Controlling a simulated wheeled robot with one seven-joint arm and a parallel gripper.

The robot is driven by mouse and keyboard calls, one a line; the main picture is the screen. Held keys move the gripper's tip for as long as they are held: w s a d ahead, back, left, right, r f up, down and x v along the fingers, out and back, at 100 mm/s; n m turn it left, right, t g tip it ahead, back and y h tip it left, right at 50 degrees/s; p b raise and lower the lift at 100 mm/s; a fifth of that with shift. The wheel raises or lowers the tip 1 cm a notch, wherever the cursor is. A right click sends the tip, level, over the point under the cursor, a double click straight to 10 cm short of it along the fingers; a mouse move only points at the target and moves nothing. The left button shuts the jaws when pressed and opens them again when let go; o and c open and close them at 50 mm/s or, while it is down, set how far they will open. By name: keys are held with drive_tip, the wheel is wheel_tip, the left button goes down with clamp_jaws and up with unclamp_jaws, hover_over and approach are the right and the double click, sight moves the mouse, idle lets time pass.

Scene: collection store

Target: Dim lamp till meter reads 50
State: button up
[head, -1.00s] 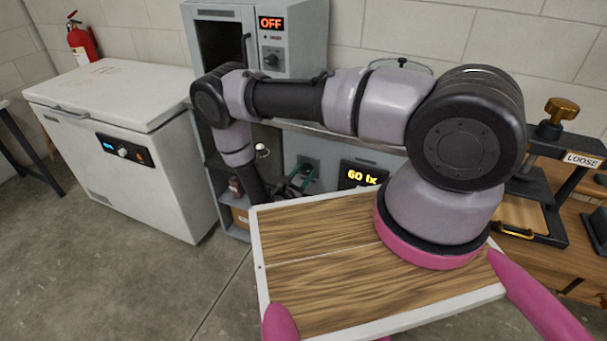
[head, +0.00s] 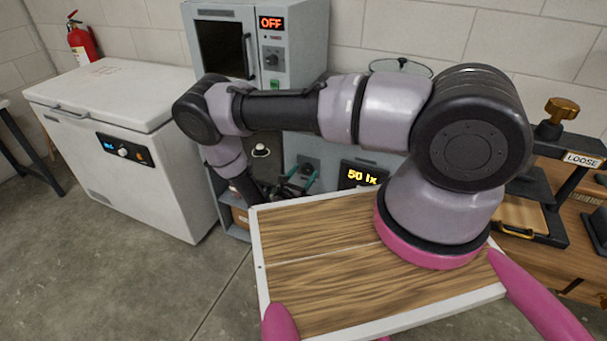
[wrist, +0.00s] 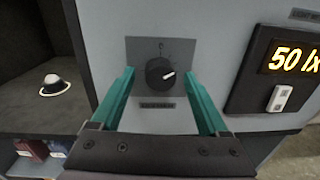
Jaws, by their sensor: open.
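The light meter's display (head: 363,176) reads 50 lx in yellow digits on a black panel. It also shows in the wrist view (wrist: 290,60), cut off at the right edge. The dimmer knob (wrist: 160,72) is black and round on a grey plate, with its white mark pointing right and slightly up. My gripper (wrist: 165,85) is open, its teal fingers on either side of the knob with gaps between them and it. In the head view my gripper (head: 300,180) is in front of the knob panel, below the oven-like cabinet. The lamp cannot be clearly picked out.
A white-topped small object (wrist: 53,85) stands in the dark bay left of the knob. A cabinet showing OFF (head: 271,23) stands above. A white chest freezer (head: 120,150) is at left, a press marked LOOSE (head: 583,159) at right. Grey floor is open at front left.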

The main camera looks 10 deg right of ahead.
drive_tip(key=v, duration=1)
drive_tip(key=shift+s+a, duration=0.25)
drive_tip(key=shift+s, duration=0.05)
drive_tip(key=shift+r, duration=0.15)
